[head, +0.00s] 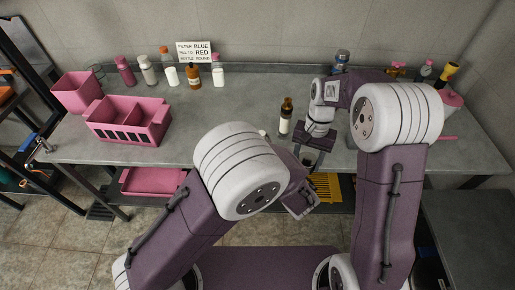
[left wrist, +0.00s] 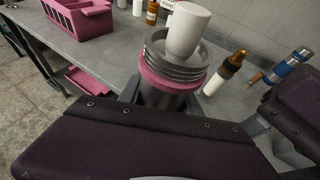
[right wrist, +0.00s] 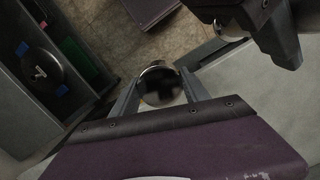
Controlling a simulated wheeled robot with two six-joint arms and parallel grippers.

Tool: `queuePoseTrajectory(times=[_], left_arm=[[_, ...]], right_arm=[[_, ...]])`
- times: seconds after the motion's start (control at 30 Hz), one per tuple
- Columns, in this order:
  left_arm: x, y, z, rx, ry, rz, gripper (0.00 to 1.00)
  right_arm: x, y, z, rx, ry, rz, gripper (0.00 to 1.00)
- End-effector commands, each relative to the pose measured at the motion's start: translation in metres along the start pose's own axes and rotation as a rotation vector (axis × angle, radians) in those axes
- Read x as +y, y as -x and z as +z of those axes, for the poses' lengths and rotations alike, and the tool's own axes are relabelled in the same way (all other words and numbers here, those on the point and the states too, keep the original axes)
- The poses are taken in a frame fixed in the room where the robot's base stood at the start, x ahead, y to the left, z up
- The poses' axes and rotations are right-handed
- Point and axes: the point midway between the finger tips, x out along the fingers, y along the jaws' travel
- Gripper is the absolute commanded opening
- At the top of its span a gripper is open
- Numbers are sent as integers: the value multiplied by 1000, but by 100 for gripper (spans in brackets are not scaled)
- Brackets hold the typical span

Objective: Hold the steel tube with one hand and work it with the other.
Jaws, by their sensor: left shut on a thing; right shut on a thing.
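In the left wrist view my left gripper (left wrist: 163,100) is shut on a grey cylindrical piece that looks like the steel tube. Above the jaws it has a pink collar (left wrist: 172,84), steel rings (left wrist: 176,68) and a white cylinder (left wrist: 188,28) on top. In the head view my left arm hides this gripper; a small white tip (head: 262,133) shows past the arm. My right gripper (head: 307,155) is over the bench's front edge. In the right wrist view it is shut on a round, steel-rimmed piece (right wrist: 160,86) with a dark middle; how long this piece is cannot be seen.
A brown bottle (head: 285,116) stands just left of my right gripper. A pink divided caddy (head: 128,122) and pink bin (head: 75,90) are at the left. Several bottles and a sign (head: 194,51) line the back wall. The bench (head: 215,125) is clear in the middle.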

Motion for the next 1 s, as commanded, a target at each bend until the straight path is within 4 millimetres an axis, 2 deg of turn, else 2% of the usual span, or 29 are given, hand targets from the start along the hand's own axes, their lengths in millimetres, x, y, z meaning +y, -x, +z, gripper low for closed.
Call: queuePoseTrajectory(times=[0.1,0.27,0.4,0.6,0.8,1.0], left_arm=[[0,0,1,-1,1,0,0],[0,0,1,-1,1,0,0],[0,0,1,-1,1,0,0],[0,0,1,-1,1,0,0],[0,0,1,-1,0,0,0],[0,0,1,-1,0,0,0]], right_arm=[[-32,37,-5,6,-209,-31,14],[-71,88,1,4,-492,-66,14],[-100,130,14,3,-711,-92,14],[-128,182,44,2,-1004,-127,14],[-129,198,75,1,-1369,-168,14],[-128,204,86,1,-1543,-187,14]])
